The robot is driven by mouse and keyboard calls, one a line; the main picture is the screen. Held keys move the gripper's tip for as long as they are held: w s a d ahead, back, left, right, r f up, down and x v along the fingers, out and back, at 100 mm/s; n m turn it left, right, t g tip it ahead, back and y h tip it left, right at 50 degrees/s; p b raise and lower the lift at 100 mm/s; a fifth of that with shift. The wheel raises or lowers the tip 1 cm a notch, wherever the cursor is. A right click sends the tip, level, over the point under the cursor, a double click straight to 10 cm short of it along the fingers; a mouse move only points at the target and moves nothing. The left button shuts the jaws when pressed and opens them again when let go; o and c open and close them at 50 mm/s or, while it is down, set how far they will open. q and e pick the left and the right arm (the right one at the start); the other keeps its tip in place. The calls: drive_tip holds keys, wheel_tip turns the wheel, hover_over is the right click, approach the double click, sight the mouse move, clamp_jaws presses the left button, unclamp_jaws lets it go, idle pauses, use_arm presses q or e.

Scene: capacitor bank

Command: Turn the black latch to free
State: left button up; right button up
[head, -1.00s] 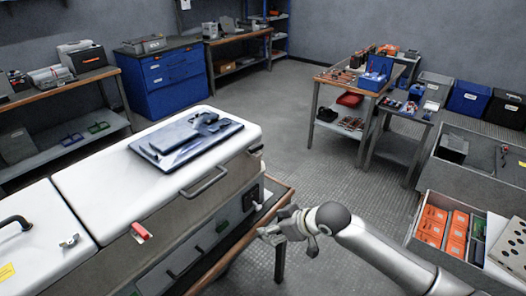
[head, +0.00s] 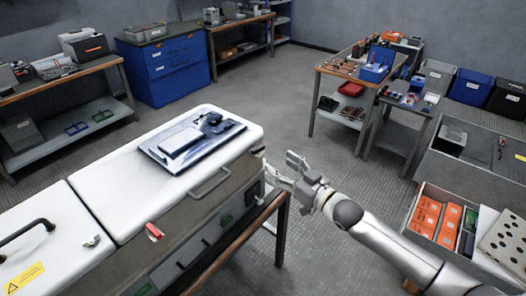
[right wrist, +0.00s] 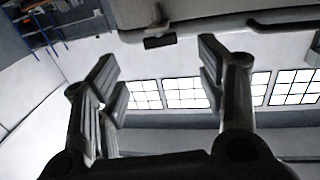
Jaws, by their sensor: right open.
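My right gripper (head: 284,170) is open and empty, beside the right end of the white-topped cabinet (head: 140,168). In the right wrist view its two fingers (right wrist: 160,78) stand wide apart. A small black block (right wrist: 160,42), which looks like the black latch, sits ahead between the fingertips, just under a pale rounded edge. The fingers do not appear to touch it. Its turn position is not clear. In the head view I cannot make the latch out near the gripper. My left gripper is not in view.
A dark bar handle (head: 210,183) and a red tab (head: 154,231) are on the cabinet's front. A flat panel (head: 190,145) lies on top. An open grey crate with orange boxes (head: 425,215) stands at right. The floor behind the gripper is clear.

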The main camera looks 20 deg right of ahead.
sight(260, 150)
drive_tip(key=p+x, duration=0.1)
drive_tip(key=x, duration=0.7)
drive_tip(key=shift+w, duration=0.2)
drive_tip(key=c, duration=1)
drive_tip(key=shift+d+n+y+b, duration=0.1)
drive_tip(key=shift+n+y+b, duration=0.4)
drive_tip(key=shift+b, duration=0.55)
drive_tip(key=shift+n+g+y+b, duration=0.4)
drive_tip(key=shift+g+y+b, duration=0.2)
drive_tip(key=shift+y+b, duration=0.1)
drive_tip(key=o, duration=1)
